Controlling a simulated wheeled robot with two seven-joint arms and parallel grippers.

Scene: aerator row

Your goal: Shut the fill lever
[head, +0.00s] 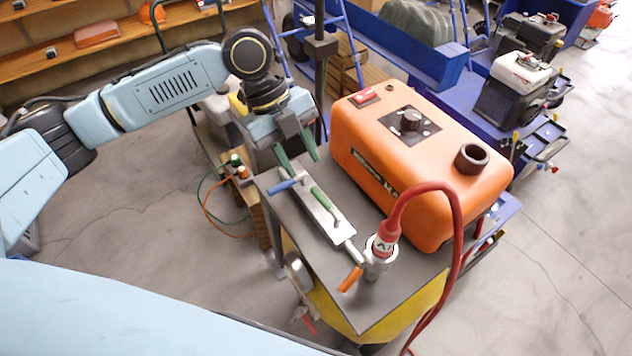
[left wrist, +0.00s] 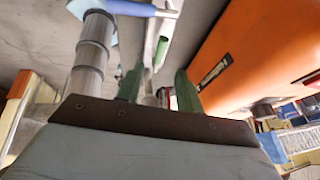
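A metal valve bar (head: 318,211) lies on the grey cart top and carries levers with coloured handles. The blue handle (head: 283,186) is at its far left end, pointing out sideways to the left. The green handle (head: 323,200) lies roughly along the bar. An orange handle (head: 350,279) sticks out at the near end, below the red hose coupling. I cannot tell by label which is the fill lever. My left gripper (head: 298,154) is open and empty, just beyond the blue handle. In the left wrist view, the blue handle (left wrist: 132,8) and green handle (left wrist: 162,50) show ahead of the fingers.
A large orange machine (head: 415,165) with a knob and red switch stands right of the bar. A red hose (head: 455,225) arches from the coupling over the cart's near edge. The grey cart top (head: 385,310) is bare at the front. Blue carts stand behind.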

